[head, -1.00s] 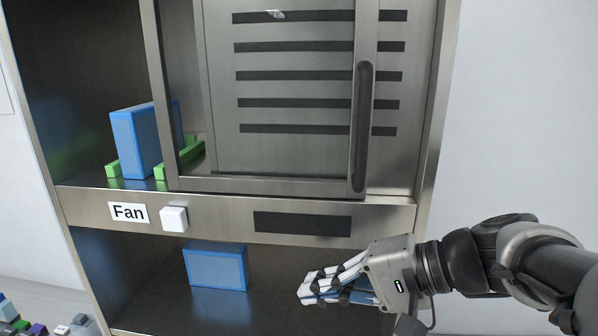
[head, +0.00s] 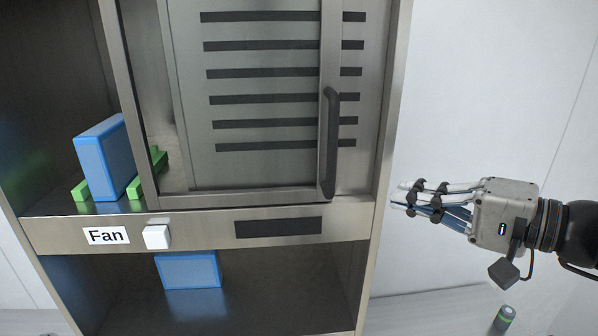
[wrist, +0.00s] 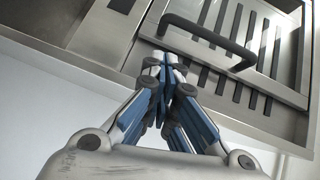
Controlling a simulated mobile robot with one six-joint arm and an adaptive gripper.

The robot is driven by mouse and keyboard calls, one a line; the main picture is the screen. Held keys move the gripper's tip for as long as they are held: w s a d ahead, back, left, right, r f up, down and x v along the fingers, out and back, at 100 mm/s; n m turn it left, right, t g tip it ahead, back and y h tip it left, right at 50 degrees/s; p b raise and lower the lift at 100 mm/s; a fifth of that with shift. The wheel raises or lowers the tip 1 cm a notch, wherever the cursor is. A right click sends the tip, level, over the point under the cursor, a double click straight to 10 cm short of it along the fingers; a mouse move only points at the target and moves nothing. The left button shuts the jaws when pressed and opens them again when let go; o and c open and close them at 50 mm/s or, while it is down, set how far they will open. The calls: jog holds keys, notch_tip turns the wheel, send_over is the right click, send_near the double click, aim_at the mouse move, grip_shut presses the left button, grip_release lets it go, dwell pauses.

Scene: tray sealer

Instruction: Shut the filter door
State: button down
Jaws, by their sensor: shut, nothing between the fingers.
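The filter door (head: 172,120) is a metal-framed sliding panel with a clear pane, standing in front of a slotted back panel at the right part of the upper compartment. Its dark vertical handle (head: 330,143) is on its right frame bar. The left part of the compartment is uncovered, and a blue filter block (head: 104,160) stands there between green holders (head: 147,175). My gripper (head: 405,198) is shut and empty, to the right of the cabinet and apart from the handle. In the wrist view the shut fingers (wrist: 165,75) point toward the handle (wrist: 205,40).
Below the door are a "Fan" label (head: 106,236), a white button (head: 156,237) and a dark strip (head: 278,228). Another blue block (head: 189,270) lies in the lower compartment. A small dark cylinder (head: 504,318) stands at lower right.

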jog(key=p+x, duration=0.1)
jog(key=x, duration=0.9)
jog(key=shift+s, duration=0.1)
